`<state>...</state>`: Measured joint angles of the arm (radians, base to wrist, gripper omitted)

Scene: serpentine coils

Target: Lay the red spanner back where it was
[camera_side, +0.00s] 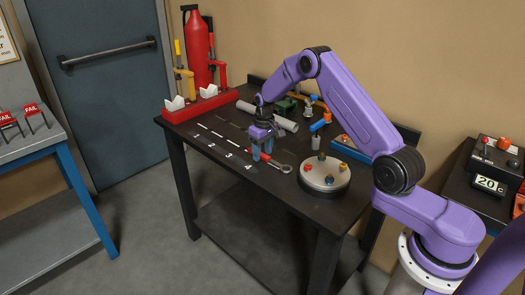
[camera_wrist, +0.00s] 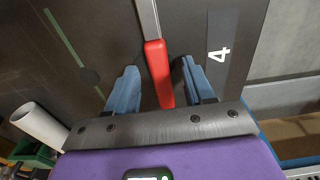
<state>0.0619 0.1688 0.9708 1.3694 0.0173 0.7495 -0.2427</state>
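The red spanner (camera_side: 284,167) appears to lie on the dark bench top (camera_side: 228,158), near the printed number 4. Its red handle (camera_wrist: 158,72) and grey shaft run up the wrist view, roughly parallel to the strip marked 4 (camera_wrist: 218,50). My gripper (camera_side: 262,156) is low over the bench at the handle. In the wrist view my gripper (camera_wrist: 158,82) has its blue fingers on either side of the handle, with a gap on both sides. The fingers partly hide the handle in the side view.
A round turntable (camera_side: 324,186) with coloured knobs stands right of the spanner. A pale tube (camera_side: 277,121) lies behind my gripper. A red rack (camera_side: 201,104) stands at the bench's far left. The numbered strips left of my gripper look clear.

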